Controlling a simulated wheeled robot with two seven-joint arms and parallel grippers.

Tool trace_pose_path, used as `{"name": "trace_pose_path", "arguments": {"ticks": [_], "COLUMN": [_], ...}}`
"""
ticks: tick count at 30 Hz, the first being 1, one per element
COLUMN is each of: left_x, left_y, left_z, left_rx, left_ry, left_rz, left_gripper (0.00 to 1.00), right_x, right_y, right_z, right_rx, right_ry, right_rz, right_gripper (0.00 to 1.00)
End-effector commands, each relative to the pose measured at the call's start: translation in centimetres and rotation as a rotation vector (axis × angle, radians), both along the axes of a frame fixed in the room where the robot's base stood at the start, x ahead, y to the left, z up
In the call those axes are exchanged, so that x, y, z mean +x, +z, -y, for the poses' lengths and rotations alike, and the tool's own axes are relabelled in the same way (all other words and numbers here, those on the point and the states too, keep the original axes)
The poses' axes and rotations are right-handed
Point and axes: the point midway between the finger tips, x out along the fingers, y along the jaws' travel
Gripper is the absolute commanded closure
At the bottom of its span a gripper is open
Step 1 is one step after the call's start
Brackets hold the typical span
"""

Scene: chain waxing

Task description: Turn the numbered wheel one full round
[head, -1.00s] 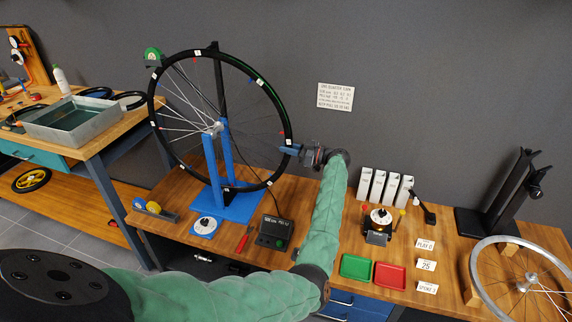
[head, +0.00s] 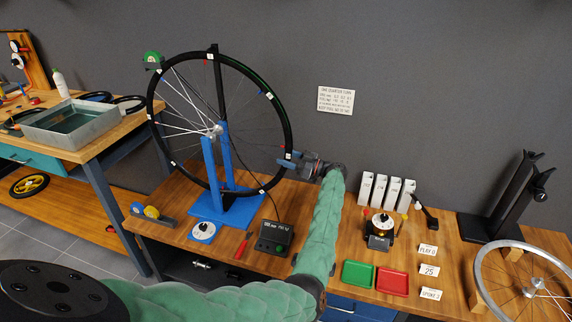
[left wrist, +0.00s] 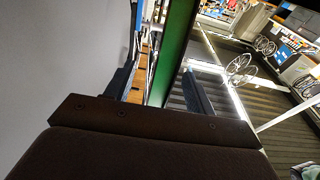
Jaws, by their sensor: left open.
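The numbered wheel (head: 289,125), a black-rimmed spoked wheel with small white labels and colored marks, stands upright in a blue truing stand (head: 226,160) on the wooden bench. The labels are too small to read. My left gripper (head: 288,160) is at the wheel's right side, just below hub height, with its blue fingers at the rim. It is open. In the left wrist view, a dark and green band of the rim (left wrist: 174,50) runs between the two fingers; I cannot tell whether either touches it. My right gripper is not in view.
A green device (head: 153,61) sits by the rim's upper left. On the bench near the stand are a black meter (head: 276,237), a white-and-blue dial (head: 202,231) and a red-handled tool (head: 241,246). Green (head: 358,273) and red (head: 392,280) trays lie to the right of my forearm.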

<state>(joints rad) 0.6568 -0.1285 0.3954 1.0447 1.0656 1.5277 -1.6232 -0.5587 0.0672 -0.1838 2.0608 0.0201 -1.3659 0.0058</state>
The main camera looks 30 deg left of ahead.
Motion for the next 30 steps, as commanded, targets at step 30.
{"name": "trace_pose_path", "arguments": {"ticks": [30], "left_x": [2.3], "left_y": [-1.7], "left_z": [9.6], "left_rx": [0.000], "left_ry": [0.000], "left_rz": [0.000], "left_gripper": [0.45], "right_x": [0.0], "right_y": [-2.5], "right_z": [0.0], "right_rx": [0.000], "right_ry": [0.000], "right_rz": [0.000], "right_gripper": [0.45]}}
